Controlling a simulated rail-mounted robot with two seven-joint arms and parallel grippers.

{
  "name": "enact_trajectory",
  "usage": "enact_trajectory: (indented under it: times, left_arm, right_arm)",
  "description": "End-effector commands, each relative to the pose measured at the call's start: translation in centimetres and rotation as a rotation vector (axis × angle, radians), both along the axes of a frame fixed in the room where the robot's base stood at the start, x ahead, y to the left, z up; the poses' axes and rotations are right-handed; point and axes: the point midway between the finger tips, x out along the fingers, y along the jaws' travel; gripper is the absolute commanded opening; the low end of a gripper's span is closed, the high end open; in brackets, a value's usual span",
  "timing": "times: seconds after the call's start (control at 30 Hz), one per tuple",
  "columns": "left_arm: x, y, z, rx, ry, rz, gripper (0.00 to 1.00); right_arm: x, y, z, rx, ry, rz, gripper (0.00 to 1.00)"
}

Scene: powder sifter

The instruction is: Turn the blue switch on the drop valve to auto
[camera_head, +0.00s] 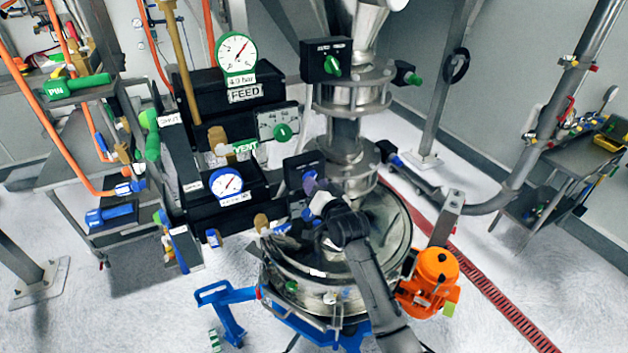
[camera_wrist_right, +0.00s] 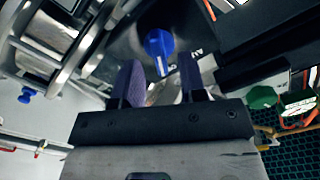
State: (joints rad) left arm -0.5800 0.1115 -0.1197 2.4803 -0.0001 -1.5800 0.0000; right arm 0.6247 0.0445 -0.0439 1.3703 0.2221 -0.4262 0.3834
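The blue switch (camera_wrist_right: 158,44) sits on the face of a dark box in the right wrist view, its narrow handle pointing down toward my fingers. Part of a label shows beside it, too cut off to read fully. My right gripper (camera_wrist_right: 162,72) is open, with one purple-padded finger on each side of the handle's line. The handle tip lies around the gap between the fingertips; I cannot tell if they touch. In the head view my right gripper (camera_head: 314,191) is close to the black drop valve box (camera_head: 302,165) and hides much of the switch. My left gripper is not in view.
A box with a green switch (camera_head: 332,65) is above on the steel column. The VENT panel with a green knob (camera_head: 283,132) stands left of the valve box. The steel sifter (camera_head: 385,240) and orange motor (camera_head: 437,270) lie below and right.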

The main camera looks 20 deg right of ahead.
Motion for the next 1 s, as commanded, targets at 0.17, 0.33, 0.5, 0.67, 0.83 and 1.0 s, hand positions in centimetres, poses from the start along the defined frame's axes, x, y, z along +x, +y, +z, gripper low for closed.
enact_trajectory:
  times: [0.17, 0.33, 0.5, 0.67, 0.83, 1.0]
  left_arm:
    - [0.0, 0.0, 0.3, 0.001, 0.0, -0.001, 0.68]
    - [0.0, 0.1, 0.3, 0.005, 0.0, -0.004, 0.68]
    - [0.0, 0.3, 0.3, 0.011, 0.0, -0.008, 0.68]
    - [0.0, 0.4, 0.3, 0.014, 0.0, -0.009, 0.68]
    - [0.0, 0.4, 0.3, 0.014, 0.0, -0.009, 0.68]
    - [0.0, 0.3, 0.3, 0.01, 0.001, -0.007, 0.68]
  right_arm:
    - [1.2, 0.1, 0.0, 0.0, 0.001, 0.001, 0.38]
    - [1.6, 0.2, 0.0, -0.001, 0.001, 0.0, 0.38]
    - [1.7, 0.2, 0.0, -0.001, 0.0, 0.0, 0.38]
    - [1.7, 0.2, 0.0, -0.001, 0.0, 0.0, 0.38]
    - [1.7, 0.2, 0.0, -0.001, 0.0, 0.0, 0.22]
    - [1.7, 0.1, 0.0, -0.001, 0.0, 0.0, 0.06]
